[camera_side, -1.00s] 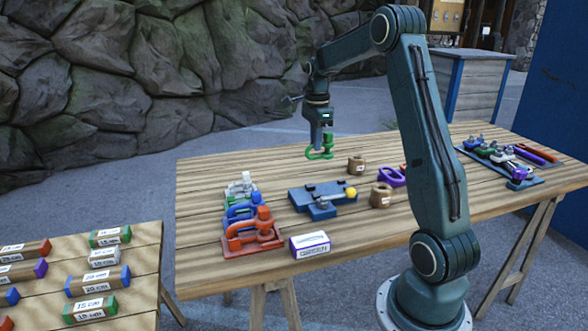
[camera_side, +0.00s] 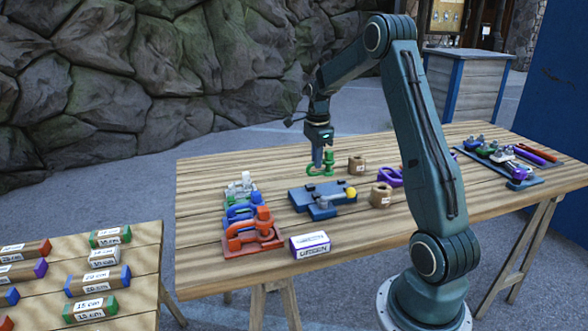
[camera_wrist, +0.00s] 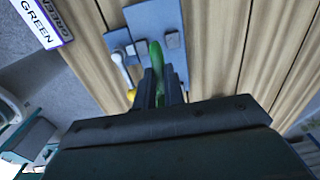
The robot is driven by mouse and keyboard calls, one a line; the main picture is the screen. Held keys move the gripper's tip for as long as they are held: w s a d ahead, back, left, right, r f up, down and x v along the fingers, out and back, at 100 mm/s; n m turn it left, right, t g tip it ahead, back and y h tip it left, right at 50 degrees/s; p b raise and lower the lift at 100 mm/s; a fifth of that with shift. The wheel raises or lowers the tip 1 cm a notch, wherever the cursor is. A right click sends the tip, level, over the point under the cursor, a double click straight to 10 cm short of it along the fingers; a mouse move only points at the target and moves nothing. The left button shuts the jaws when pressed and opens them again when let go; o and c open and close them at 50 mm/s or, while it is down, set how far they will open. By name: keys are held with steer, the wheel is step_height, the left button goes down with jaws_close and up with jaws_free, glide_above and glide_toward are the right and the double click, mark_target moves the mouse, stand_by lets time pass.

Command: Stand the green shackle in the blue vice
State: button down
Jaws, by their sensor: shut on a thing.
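The green shackle (camera_side: 326,166) is held in my gripper (camera_side: 319,163), whose jaws are shut on it. In the side view it hangs just behind the blue vice (camera_side: 312,205), toward the table's far side. In the wrist view the shackle (camera_wrist: 156,58) shows as a green curve between the fingertips (camera_wrist: 160,80). The vice in the wrist view (camera_wrist: 148,18) lies just beyond it, with dark grey jaw pads. The vice has a yellow knob (camera_side: 351,193) on its handle. The shackle's lower end is partly hidden, and I cannot tell its exact height above the table.
Red (camera_side: 256,236), blue and white shackles stand in a row left of the vice. A "GREEN" sign (camera_side: 310,245) is in front. Brown cylinders (camera_side: 381,195) and a purple shackle (camera_side: 391,177) are to the right. A tray of several parts (camera_side: 507,165) is farther right.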

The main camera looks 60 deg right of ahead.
mark_target(316, 172)
steer(key=shift+f, duration=2.6)
steer(key=shift+f, duration=0.45)
steer(key=c, duration=1.4)
jaws_free()
step_height(316, 172, up, 14)
steer(key=shift+f, duration=0.1)
steer(key=shift+a, duration=0.1)
